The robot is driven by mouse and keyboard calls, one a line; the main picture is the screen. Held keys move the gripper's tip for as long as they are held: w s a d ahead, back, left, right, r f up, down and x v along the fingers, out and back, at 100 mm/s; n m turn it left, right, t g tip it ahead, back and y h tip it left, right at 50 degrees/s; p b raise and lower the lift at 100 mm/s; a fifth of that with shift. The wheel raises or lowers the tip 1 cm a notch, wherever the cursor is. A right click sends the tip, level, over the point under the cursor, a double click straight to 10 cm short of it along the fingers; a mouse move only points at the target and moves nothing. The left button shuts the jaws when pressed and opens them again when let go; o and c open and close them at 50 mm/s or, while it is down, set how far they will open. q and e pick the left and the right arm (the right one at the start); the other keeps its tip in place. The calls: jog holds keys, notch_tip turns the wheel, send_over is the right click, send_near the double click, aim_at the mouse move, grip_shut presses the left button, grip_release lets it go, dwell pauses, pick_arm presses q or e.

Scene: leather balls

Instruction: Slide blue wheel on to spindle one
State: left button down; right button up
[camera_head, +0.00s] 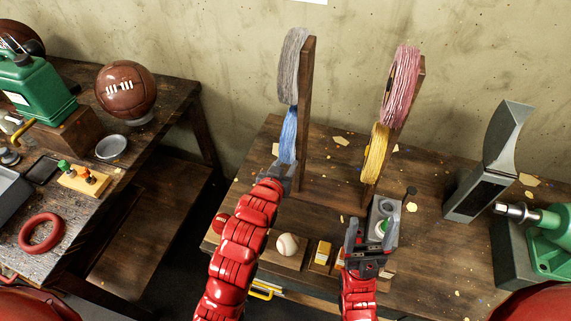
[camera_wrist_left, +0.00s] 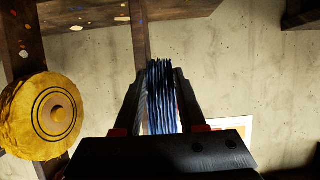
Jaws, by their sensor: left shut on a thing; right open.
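The blue wheel (camera_head: 289,133), a disc of blue strands, is seen nearly edge-on against the left wooden post (camera_head: 306,110), below a grey wheel (camera_head: 293,65). My left gripper (camera_head: 280,172) is shut on its lower part. In the left wrist view the blue wheel (camera_wrist_left: 161,95) stands upright between the fingers, near a wooden post (camera_wrist_left: 140,30). No spindle shows at the blue wheel, so I cannot tell whether it is around one.
A second post (camera_head: 374,180) carries a pink wheel (camera_head: 401,85) above a yellow wheel (camera_head: 376,152). A baseball (camera_head: 287,245) lies at the table front. A grey metal piece (camera_head: 490,165) and a green machine (camera_head: 550,240) stand at right. A cluttered workbench is at left.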

pick_arm(q)
jog(key=shift+a, duration=0.1)
jog(key=w+a, duration=0.2)
jog(key=a, duration=0.4)
jog(key=shift+a, duration=0.2)
dwell(1.3)
jog(key=shift+w, duration=0.1)
